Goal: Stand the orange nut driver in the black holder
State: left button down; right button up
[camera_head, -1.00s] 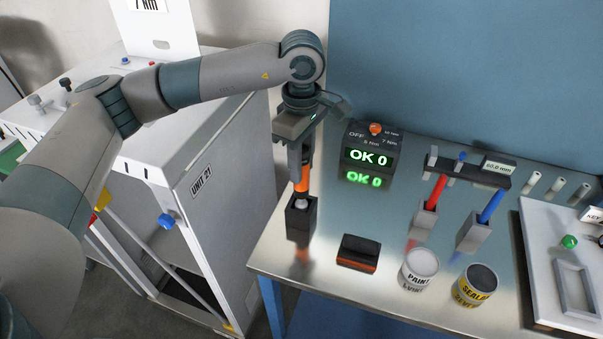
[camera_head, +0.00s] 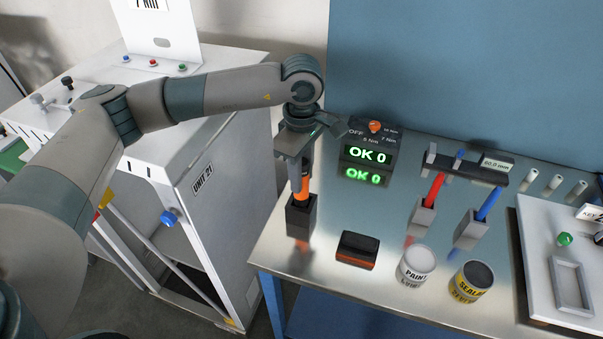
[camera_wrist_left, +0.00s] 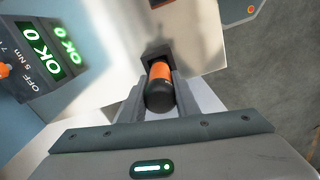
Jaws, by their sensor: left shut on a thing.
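The orange nut driver (camera_head: 301,187) stands upright in the head view, its lower end inside the black holder (camera_head: 301,217) near the table's left edge. My left gripper (camera_head: 301,172) is above the holder and shut on the nut driver's upper part. In the left wrist view, the nut driver (camera_wrist_left: 160,88) shows its black end and orange band between the fingers of my left gripper (camera_wrist_left: 158,105). The black holder (camera_wrist_left: 157,50) is just beyond it. The tip is hidden inside the holder. My right gripper is not in view.
A display box reading OK 0 (camera_head: 368,154) stands right of the holder. A black and orange block (camera_head: 357,249), a paint can (camera_head: 417,264) and a sealer can (camera_head: 470,285) stand towards the front. Red (camera_head: 433,187) and blue (camera_head: 488,204) tools stand in grey holders. A white cabinet (camera_head: 225,190) adjoins the table's left.

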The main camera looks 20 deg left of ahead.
pick_arm(q)
jog(key=c, duration=1.4)
grip_release()
jog(key=shift+o, duration=0.2)
notch_tip(320, 180, up, 11)
jog(key=b, duration=0.4)
jog(key=shift+b, duration=0.4)
jog(key=shift+r, duration=0.65)
